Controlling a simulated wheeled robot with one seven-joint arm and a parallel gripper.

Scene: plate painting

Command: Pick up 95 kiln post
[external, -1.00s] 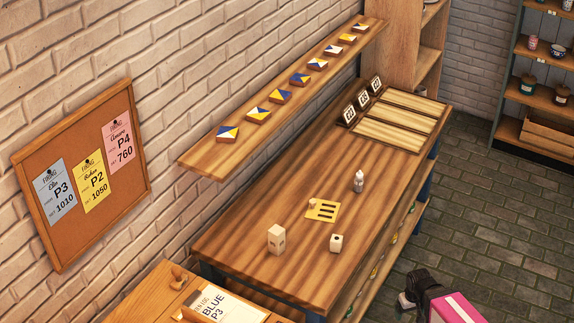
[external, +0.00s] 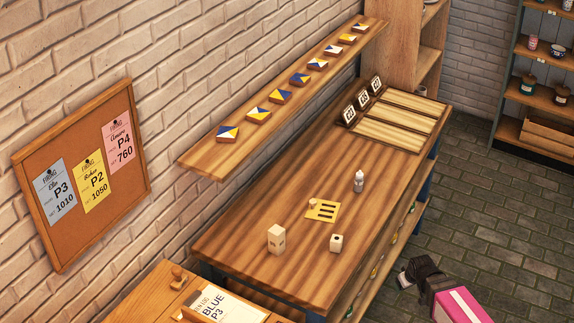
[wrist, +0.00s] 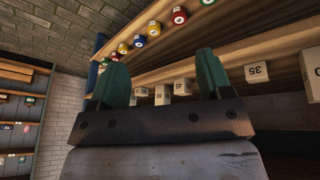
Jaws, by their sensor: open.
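My gripper (wrist: 152,85) is open and empty, its two green fingers wide apart in the wrist view. Several pale blocks, likely kiln posts, sit in a row on a lower shelf beyond the fingers. One labelled block (wrist: 257,72) seems to read 35, and another block (wrist: 184,87) seems to read 45. A larger block (wrist: 312,70) is cut off at the right edge. I cannot make out a 95 on any of them. In the external view, my gripper (external: 404,279) is low beside the workbench's right side, and the posts cannot be made out.
The workbench (external: 230,243) carries a tall pale block (external: 276,239), a small block (external: 336,243), a bottle (external: 358,181) and a yellow plate (external: 322,211). Colourful round jars (wrist: 180,15) line a shelf above the posts. The brick floor (external: 490,220) to the right is clear.

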